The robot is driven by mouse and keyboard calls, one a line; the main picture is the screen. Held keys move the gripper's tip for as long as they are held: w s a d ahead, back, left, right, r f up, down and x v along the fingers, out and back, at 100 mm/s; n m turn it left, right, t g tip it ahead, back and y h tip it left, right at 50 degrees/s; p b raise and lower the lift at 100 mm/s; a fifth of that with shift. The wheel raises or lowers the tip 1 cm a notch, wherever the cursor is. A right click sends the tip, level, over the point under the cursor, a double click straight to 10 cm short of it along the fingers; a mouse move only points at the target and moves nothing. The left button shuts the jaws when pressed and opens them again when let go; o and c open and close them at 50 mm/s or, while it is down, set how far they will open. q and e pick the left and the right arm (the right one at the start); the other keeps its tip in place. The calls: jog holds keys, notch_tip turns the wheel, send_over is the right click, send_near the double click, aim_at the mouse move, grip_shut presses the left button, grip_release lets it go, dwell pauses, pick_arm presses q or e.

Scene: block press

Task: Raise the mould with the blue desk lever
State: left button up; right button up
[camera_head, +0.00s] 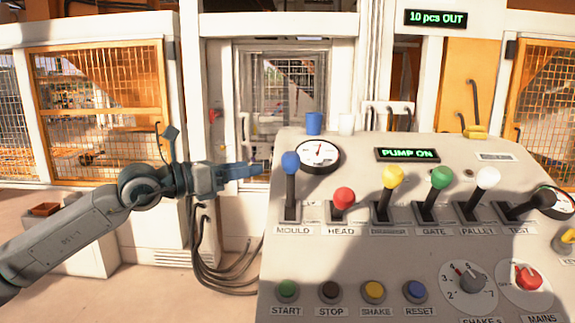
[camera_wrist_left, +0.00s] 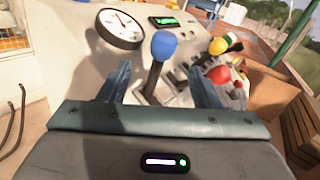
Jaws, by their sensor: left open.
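The blue-knobbed mould lever (camera_head: 290,163) stands upright at the left end of the desk's lever row, above the label MOULD. My left gripper (camera_head: 256,169) comes in from the left with its fingers pointing at the lever, just left of the knob. In the left wrist view the blue lever (camera_wrist_left: 160,62) shows ahead, between the two open finger tips (camera_wrist_left: 163,80). The fingers look apart from it, and nothing is held. The mould itself cannot be made out clearly behind the desk. My right gripper is not in view.
The red HEAD lever (camera_head: 343,198) is tilted low right beside the blue one. Yellow (camera_head: 392,175), green (camera_head: 441,177) and white (camera_head: 487,178) levers follow to the right. A round gauge (camera_head: 318,155) sits behind the blue knob. A display (camera_head: 407,154) reads PUMP ON.

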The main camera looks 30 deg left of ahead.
aim_at(283, 162)
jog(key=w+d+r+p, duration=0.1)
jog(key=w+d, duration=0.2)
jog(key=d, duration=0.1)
pick_arm(q)
jog(key=p+x, duration=0.2)
jog(key=x, duration=0.1)
jog(key=p+x, duration=0.1)
jog(key=shift+w+d+r, duration=0.2)
jog(key=shift+d+r, duration=0.05)
jog(key=shift+d, duration=0.15)
jog(key=p+x, duration=0.3)
jog(key=x, duration=0.1)
jog(key=shift+w+d, duration=0.25)
jog(key=shift+w, duration=0.05)
jog(key=shift+p+x, duration=0.6)
jog(key=shift+x, duration=0.4)
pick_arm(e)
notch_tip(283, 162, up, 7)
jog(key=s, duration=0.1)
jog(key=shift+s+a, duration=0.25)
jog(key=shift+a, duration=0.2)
pick_arm(q)
jog(key=shift+f, duration=0.15)
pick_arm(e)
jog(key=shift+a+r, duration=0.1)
